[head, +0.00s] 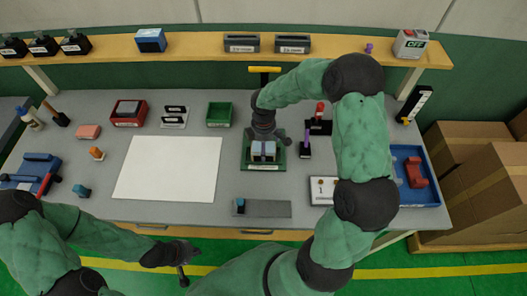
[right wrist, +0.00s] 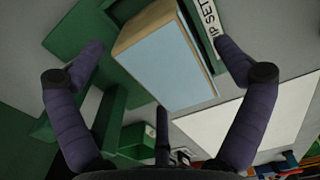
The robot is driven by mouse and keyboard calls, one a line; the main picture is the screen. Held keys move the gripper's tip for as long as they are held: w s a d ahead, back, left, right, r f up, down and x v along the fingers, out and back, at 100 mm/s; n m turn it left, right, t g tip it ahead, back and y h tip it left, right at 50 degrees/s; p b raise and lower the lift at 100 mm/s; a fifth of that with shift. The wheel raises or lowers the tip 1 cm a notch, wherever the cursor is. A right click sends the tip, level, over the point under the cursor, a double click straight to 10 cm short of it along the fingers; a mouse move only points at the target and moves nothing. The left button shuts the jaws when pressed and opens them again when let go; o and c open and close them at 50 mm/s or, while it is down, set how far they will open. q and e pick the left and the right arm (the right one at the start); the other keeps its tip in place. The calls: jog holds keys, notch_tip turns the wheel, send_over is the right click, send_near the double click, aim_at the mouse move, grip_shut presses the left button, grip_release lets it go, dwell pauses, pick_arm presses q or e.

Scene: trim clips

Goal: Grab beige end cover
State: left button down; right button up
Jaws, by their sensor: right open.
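A block with a light blue face (right wrist: 165,65) and a beige layer (right wrist: 143,27) along its edge sits at the green clip-set fixture (right wrist: 75,30). The beige layer looks like the end cover. In the head view the fixture (head: 248,162) stands mid-table with pale blocks (head: 263,149) in it. My right gripper (right wrist: 160,50) is open, its two fingers apart on either side of the block, with no clear contact. In the head view my right gripper (head: 266,134) is just above the fixture and partly hides it. My left gripper (head: 180,262) is off the table's front edge; its jaws are unclear.
A white sheet (head: 168,168) lies left of the fixture. A green bin (head: 219,114) is behind it, and a grey strip with a small blue block (head: 262,208) in front. A blue tray (head: 427,190) with a red part is at right. A shelf (head: 210,42) spans the back.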

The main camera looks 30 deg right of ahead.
jog(key=c, duration=1.3)
jog(key=shift+r, duration=0.1)
jog(key=shift+c, duration=0.2)
